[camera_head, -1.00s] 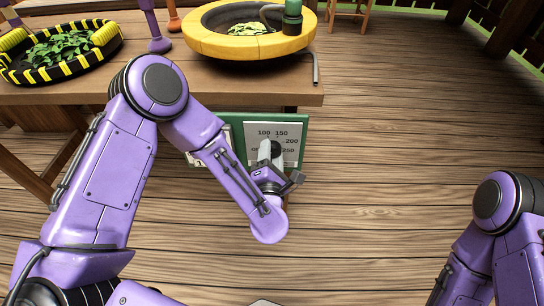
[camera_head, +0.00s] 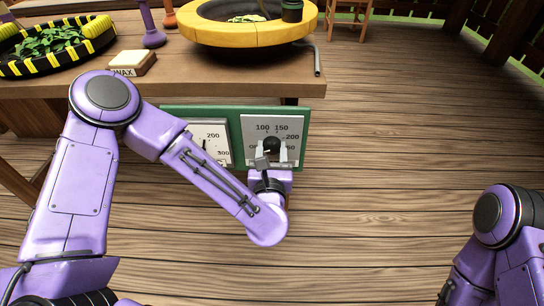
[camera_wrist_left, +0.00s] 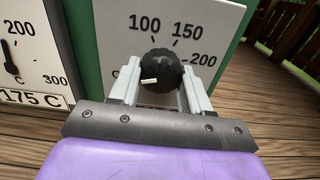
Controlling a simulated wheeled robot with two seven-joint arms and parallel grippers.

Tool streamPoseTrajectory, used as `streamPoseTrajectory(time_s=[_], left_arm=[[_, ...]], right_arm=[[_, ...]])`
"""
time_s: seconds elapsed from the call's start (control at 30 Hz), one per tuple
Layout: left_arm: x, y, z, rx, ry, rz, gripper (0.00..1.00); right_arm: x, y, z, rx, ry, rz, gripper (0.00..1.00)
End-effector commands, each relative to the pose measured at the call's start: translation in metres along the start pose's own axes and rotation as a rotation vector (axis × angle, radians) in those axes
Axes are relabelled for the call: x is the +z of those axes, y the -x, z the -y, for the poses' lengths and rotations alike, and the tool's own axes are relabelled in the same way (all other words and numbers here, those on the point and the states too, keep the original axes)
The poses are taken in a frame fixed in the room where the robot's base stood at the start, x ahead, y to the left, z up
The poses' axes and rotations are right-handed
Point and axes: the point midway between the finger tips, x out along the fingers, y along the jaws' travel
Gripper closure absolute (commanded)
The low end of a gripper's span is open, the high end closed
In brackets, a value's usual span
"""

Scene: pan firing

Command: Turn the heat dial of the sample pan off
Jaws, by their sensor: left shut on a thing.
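The heat dial is a black round knob (camera_head: 271,143) on a white plate (camera_head: 247,124) marked 100, 150, 200 on the green panel at the table's front. My left gripper (camera_head: 272,150) is shut on it, coming from below. In the left wrist view one pale finger of the gripper (camera_wrist_left: 159,88) lies on each side of the knob (camera_wrist_left: 160,66). The knob's white mark points left, slightly down, toward a label mostly hidden by the left finger. The sample pan (camera_head: 245,32), with a yellow rim, stands above on the table. My right gripper is out of view.
A gauge (camera_head: 212,140) reading 175 C in the left wrist view (camera_wrist_left: 28,60) sits left of the dial. A wax block (camera_head: 132,62) and a black-and-yellow leaf tray (camera_head: 50,66) are on the table (camera_head: 220,88). The deck floor (camera_head: 400,150) to the right is clear.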

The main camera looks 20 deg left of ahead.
Motion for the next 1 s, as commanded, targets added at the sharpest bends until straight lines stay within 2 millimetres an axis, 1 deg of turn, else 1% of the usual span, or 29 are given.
streamPoseTrajectory(time_s=[0.03, 0.1, 0.4, 0.63, 1.0], left_arm=[[-0.005, 0.001, 0.000, -0.001, 0.037, -0.002, 0.83], [-0.004, 0.000, 0.000, 0.000, 0.088, -0.003, 0.83], [-0.003, 0.001, 0.001, -0.002, 0.243, -0.003, 0.83], [-0.002, 0.001, 0.001, -0.001, 0.293, -0.003, 0.83], [-0.001, 0.001, 0.001, -0.001, 0.303, -0.003, 0.83]], right_arm=[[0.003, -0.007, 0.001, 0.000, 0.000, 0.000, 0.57], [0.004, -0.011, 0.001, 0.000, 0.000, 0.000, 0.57], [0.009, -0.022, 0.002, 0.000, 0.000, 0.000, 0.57], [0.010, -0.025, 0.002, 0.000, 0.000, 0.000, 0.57], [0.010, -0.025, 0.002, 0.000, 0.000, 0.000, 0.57]])
